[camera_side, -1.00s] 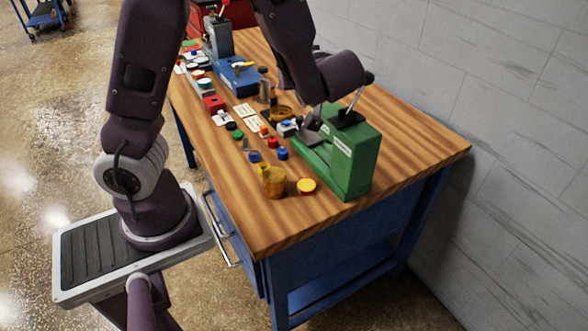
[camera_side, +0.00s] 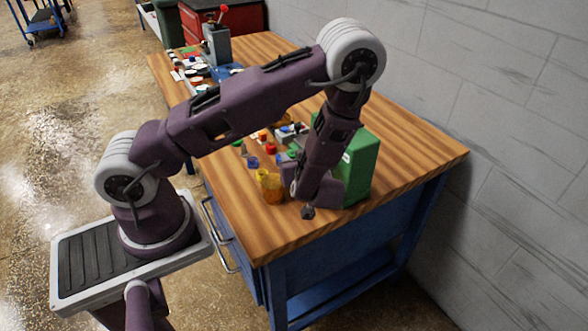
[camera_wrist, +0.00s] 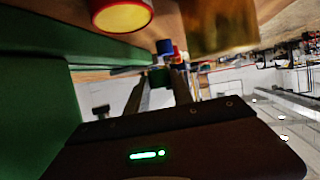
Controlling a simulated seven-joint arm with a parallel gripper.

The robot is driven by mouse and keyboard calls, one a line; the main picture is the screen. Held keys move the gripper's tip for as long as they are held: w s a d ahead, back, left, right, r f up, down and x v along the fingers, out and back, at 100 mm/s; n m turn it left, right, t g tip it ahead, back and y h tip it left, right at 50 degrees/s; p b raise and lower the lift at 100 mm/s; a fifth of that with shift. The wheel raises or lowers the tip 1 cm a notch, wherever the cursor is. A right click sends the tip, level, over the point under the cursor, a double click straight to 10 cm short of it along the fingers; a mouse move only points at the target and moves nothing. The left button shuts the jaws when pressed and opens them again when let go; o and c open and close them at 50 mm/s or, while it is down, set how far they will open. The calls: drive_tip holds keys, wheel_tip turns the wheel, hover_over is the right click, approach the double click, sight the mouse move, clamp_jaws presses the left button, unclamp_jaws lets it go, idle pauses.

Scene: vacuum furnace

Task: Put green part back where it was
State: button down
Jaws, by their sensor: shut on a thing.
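My gripper (camera_wrist: 160,90) points away from the wrist camera, with its two dark fingers close together. A small dark green part (camera_wrist: 158,76) shows between the fingertips, and the gripper is shut on it. In the side view my gripper (camera_side: 307,212) is low by the near end of the workbench, in front of the green machine (camera_side: 362,165). The held part is too small and dark to make out clearly there. Another small green piece (camera_side: 237,142) is on the bench top, left of my forearm. The green machine fills the left of the wrist view.
An amber container (camera_side: 273,188) stands just left of my gripper. Yellow, blue (camera_side: 253,162) and red (camera_side: 271,149) small parts lie behind it. A red and yellow round piece (camera_wrist: 122,15) is close in the wrist view. The bench's near left corner is bare.

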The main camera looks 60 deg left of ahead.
drive_tip(key=shift+f, duration=1.9)
drive_tip(key=shift+f, duration=0.6)
drive_tip(key=c, duration=1.4)
unclamp_jaws()
drive_tip(key=shift+r, duration=0.1)
drive_tip(key=v, duration=1.2)
drive_tip(key=shift+r, duration=0.45)
